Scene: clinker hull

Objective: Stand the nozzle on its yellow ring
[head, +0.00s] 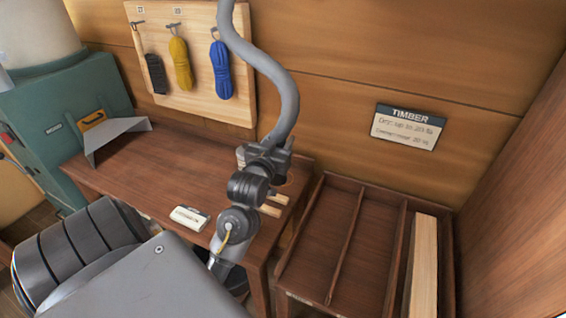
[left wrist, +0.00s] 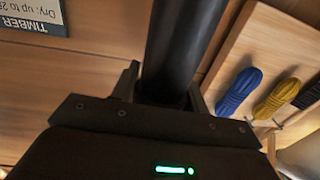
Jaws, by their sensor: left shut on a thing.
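My left gripper (head: 268,152) is above the right end of the wooden bench. It is shut at the lower end of a thick grey hose (head: 284,95), which curves up out of the top of the head view. In the left wrist view a dark round tube (left wrist: 178,50) stands between the jaws; I take it for the nozzle, or the hose end joined to it. The gripper hides most of the nozzle in the head view. My right gripper is not in view.
The bench (head: 150,165) holds a white labelled block (head: 189,217), a grey angled sheet (head: 115,138) and pale wooden pieces (head: 271,211). A divided timber rack (head: 325,235) with a plank (head: 424,265) stands at right. A rope board (head: 190,95) hangs behind; a green machine (head: 60,115) stands left.

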